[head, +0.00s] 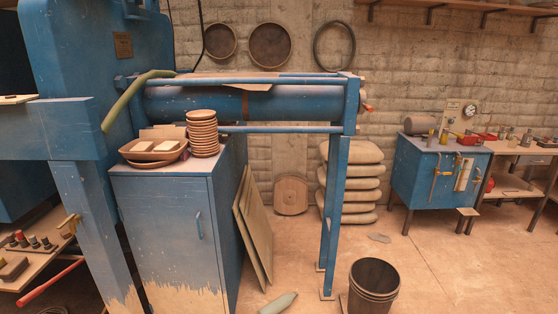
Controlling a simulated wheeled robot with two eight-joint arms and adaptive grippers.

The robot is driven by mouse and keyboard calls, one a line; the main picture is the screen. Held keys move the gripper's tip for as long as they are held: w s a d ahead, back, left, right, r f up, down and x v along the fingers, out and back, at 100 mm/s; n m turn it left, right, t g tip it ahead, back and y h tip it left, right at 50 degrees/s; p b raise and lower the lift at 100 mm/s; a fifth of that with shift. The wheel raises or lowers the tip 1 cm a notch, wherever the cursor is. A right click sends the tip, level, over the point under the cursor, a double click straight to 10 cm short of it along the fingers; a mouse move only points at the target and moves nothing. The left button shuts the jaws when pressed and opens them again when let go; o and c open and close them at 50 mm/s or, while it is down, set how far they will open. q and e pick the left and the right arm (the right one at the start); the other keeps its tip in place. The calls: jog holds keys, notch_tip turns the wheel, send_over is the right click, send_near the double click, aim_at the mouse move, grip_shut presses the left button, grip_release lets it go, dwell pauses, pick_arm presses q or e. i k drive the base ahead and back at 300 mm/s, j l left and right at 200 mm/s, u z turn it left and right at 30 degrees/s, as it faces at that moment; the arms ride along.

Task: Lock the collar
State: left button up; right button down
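A blue press frame carries a horizontal blue cylinder (200,104) between two rails. A darker band (245,104) rings the cylinder near its middle. A blue end plate (351,104) closes the frame on the right, and a small orange-red knob or handle (367,107) sticks out beyond it. I cannot tell which of these parts is the collar, or whether anything is locked. Neither of my grippers is in view.
A blue cabinet (165,235) with stacked brown dishes (202,133) stands under the cylinder. Boards (253,225) lean on its right side. A dark bucket (373,288) stands at the front. Stacked sacks (350,180) are behind the frame leg (333,205). Floor at right is mostly clear.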

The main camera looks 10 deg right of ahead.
aim_at(362, 106)
jog(key=l+u, duration=0.25)
jog(key=l, duration=3.25)
jog(key=k, duration=0.1)
